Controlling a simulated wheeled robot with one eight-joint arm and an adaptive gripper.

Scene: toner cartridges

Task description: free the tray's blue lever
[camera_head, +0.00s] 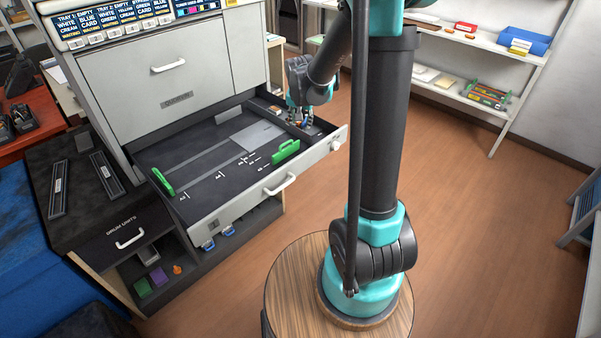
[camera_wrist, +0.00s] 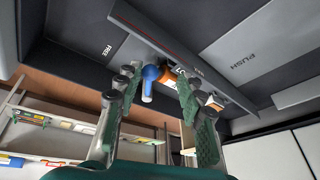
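The pulled-out tray (camera_head: 213,218) is a dark drawer with a grey front, two green paper guides and a narrow compartment along its right side. My gripper (camera_head: 303,117) is down at that compartment. In the wrist view my gripper (camera_wrist: 155,95) is open, its green-padded fingers apart. The blue lever (camera_wrist: 151,74), with a round knob and pale lower end, shows between and beyond the fingertips. I cannot tell if either finger touches it. A "FREE" label is on the dark surface left of the lever. In the head view my gripper hides the lever.
An orange part (camera_wrist: 167,76) sits close beside the lever, and an orange-and-white piece (camera_wrist: 214,101) is right of the right finger. The compartment's dividing wall (camera_wrist: 180,55) runs close by. White shelves (camera_head: 480,60) stand at the right, with open floor before them.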

